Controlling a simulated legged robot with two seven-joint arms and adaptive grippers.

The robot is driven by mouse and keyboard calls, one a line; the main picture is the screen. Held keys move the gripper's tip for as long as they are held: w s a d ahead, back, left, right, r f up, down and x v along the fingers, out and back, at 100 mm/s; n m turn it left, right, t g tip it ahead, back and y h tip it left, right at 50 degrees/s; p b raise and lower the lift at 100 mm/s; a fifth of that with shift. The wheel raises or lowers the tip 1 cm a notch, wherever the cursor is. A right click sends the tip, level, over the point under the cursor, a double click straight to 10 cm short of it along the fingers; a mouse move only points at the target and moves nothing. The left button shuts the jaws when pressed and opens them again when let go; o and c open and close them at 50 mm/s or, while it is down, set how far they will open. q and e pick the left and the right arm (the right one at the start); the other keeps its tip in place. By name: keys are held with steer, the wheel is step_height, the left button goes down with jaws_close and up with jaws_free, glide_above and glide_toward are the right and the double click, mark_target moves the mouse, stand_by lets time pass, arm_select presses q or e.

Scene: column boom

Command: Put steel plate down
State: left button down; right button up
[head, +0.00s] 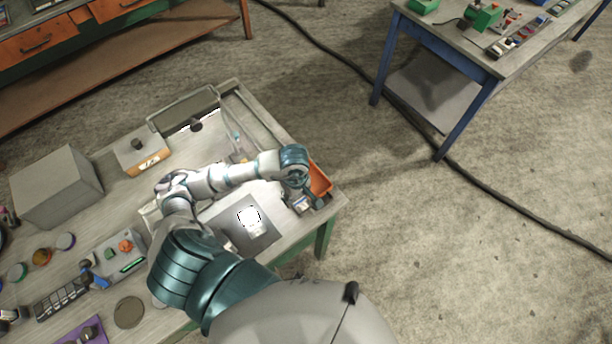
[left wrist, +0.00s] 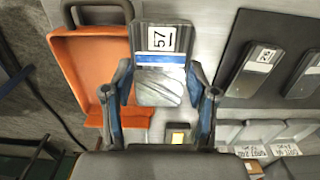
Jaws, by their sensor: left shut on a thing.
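The steel plate (left wrist: 158,88) is grey, with a white "57" label and a blue-and-white band. My left gripper (left wrist: 161,88) is shut on it, one blue-padded finger at each side. In the head view my left gripper (head: 302,197) is at the near right corner of the workbench, next to the orange tray (head: 320,179). In the left wrist view the plate overlaps the right side of the orange tray (left wrist: 82,72). I cannot tell whether it touches anything beneath. My right gripper is not in view.
A dark mat (left wrist: 236,45) right of the plate carries dark pieces, one labelled "26" (left wrist: 262,62). Pale bins (left wrist: 258,131) line its near side. On the workbench (head: 330,207), a grey box (head: 56,187) and several small parts stand left. A blue-legged table (head: 455,55) is apart.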

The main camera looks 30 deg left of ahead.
arm_select(q)
steer(key=w, duration=0.5)
steer(key=w+a+p, duration=0.1)
steer(key=w, duration=0.2)
steer(key=shift+w+a+f, duration=0.1)
steer(key=shift+f, duration=0.2)
steer(key=f, duration=0.1)
steer(key=f+p, duration=0.1)
steer(key=f, duration=0.1)
steer(key=shift+a, duration=0.35)
steer(key=shift+a+f, duration=0.15)
steer(key=shift+f, duration=0.15)
steer(key=shift+d+f, duration=0.15)
steer(key=shift+d, duration=0.15)
steer(key=c, duration=0.5)
jaws_free()
steer(key=shift+o, duration=0.9)
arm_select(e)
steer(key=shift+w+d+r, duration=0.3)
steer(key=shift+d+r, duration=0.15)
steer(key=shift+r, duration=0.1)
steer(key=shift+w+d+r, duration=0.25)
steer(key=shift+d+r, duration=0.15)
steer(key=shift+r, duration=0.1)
